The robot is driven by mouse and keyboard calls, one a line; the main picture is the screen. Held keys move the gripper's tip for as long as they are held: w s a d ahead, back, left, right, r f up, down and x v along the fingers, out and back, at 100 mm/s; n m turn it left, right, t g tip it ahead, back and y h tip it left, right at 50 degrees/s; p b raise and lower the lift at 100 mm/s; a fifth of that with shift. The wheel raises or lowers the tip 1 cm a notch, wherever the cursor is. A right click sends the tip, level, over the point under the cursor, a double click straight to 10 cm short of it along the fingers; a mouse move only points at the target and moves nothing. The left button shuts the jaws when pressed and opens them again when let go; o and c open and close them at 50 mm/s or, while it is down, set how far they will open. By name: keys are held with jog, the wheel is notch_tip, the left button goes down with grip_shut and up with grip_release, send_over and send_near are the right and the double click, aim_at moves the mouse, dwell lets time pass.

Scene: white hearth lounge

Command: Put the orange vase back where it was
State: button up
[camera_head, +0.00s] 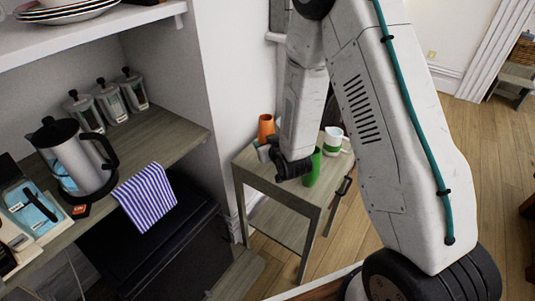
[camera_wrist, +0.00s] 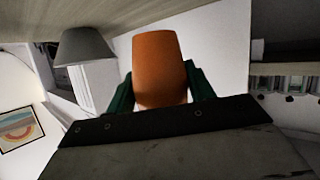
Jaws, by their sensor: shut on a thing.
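The orange vase (camera_head: 265,127) shows in the head view at the back left of the small wooden side table (camera_head: 255,172), upright or nearly so. My gripper (camera_head: 266,144) is low over that table, with its jaws at the vase. In the wrist view the orange vase (camera_wrist: 160,65) sits between the two dark green fingers of my gripper (camera_wrist: 160,84), which is shut on it. The vase's lower part is hidden in the head view, so I cannot tell whether it touches the tabletop.
A green cup (camera_head: 313,168) stands close beside my wrist on the side table. A white mug with a green band (camera_head: 333,141) is behind it. A shelf at left holds a kettle (camera_head: 75,160), several jars (camera_head: 108,100) and a striped cloth (camera_head: 146,197). A lamp (camera_wrist: 84,47) shows in the wrist view.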

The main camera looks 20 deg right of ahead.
jog(key=shift+f, duration=2.25)
jog(key=shift+f, duration=0.1)
jog(key=o, duration=1.2)
jog(key=shift+c, duration=0.2)
